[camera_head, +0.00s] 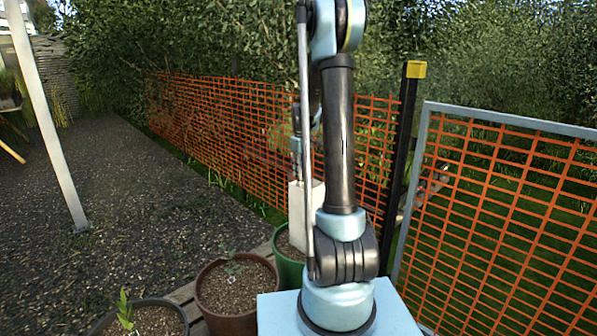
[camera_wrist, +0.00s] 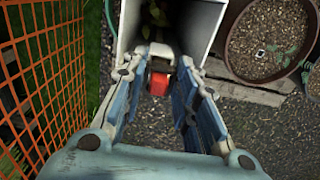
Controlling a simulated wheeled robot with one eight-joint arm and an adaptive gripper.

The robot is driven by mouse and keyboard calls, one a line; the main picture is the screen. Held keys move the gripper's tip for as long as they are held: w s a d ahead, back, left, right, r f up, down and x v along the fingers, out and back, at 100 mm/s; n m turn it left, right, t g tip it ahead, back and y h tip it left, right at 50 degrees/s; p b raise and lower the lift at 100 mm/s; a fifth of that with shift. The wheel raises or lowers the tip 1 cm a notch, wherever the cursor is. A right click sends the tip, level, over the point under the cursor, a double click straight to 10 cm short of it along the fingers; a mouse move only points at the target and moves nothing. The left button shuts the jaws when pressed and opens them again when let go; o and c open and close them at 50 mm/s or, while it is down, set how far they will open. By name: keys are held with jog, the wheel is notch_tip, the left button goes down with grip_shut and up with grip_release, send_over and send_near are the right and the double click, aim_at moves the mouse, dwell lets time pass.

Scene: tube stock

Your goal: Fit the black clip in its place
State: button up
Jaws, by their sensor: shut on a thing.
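In the wrist view my gripper (camera_wrist: 163,68) is closed around a small red block (camera_wrist: 158,84) with a darker part above it. I cannot tell if this is the clip; no plainly black clip shows. The fingertips are at the near wall of a square white tube guard (camera_wrist: 204,25), by a pale piece (camera_wrist: 157,50) at its edge. Leaves show inside the guard. In the head view the white guard (camera_head: 297,215) stands upright in a green pot (camera_head: 288,270), partly hidden behind my arm. The contact between block and guard is unclear.
A brown pot (camera_head: 236,290) with a small plant stands left of the green pot, also seen in the wrist view (camera_wrist: 226,72). Orange mesh fence (camera_head: 220,125), a black post (camera_head: 400,170) and a grey-framed mesh panel (camera_head: 500,220) lie behind and right. Open gravel (camera_head: 150,220) is left.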

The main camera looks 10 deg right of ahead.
jog(key=shift+f, duration=0.55)
jog(key=shift+f, duration=0.35)
jog(key=o, duration=0.7)
jog(key=shift+o, duration=0.2)
notch_tip(320, 180, up, 12)
dwell(0.5)
